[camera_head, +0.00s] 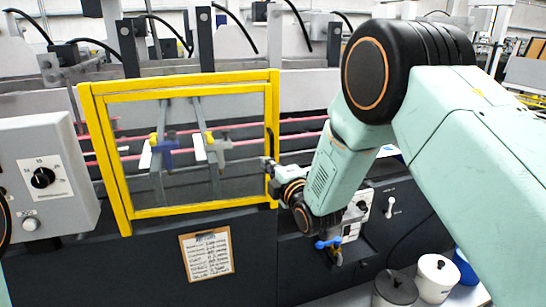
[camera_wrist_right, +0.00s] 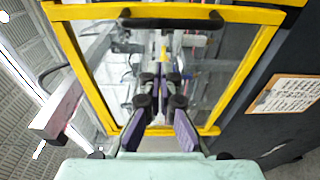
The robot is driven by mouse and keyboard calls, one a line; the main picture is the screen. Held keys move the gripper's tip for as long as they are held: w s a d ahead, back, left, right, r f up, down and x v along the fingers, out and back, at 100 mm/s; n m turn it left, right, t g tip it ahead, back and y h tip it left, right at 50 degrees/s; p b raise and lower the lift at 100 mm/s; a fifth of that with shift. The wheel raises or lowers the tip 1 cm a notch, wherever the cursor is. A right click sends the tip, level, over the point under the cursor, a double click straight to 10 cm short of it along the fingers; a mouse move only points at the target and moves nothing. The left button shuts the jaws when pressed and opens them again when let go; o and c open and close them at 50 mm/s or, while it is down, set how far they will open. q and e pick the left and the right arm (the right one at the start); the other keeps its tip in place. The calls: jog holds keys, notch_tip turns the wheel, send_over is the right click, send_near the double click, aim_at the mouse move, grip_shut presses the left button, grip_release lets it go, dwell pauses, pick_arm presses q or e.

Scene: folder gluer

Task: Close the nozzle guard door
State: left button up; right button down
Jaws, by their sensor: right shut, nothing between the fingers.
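The nozzle guard door (camera_head: 200,88) is a clear panel in a yellow frame on the front of the machine. I cannot tell for sure whether it sits flush or stands slightly out. Its dark bar handle (camera_head: 270,140) is on the right side of the frame; in the right wrist view the handle (camera_wrist_right: 172,22) lies across the top. My right gripper (camera_head: 268,165) is shut and empty, beside the door's right edge near the handle's lower end. In the right wrist view its fingers (camera_wrist_right: 160,78) point at the panel, and contact cannot be told. My left gripper is out of view.
A grey control box (camera_head: 42,172) with a black knob stands left of the door. A clipboard (camera_head: 206,254) hangs below it. A blue-handled valve (camera_head: 328,244) is below my right forearm.

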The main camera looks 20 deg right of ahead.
aim_at(273, 157)
jog(key=shift+w+d+p, duration=0.1)
jog(key=shift+w+d, duration=0.25)
jog(key=shift+w, duration=0.35)
jog(key=shift+w+d+p, duration=0.1)
jog(key=shift+w+d, duration=0.3)
jog(key=shift+w, duration=0.25)
jog(key=shift+w+d+p, duration=0.1)
jog(key=shift+w+d, duration=0.25)
jog(key=shift+w, duration=0.35)
jog(key=shift+s, duration=0.1)
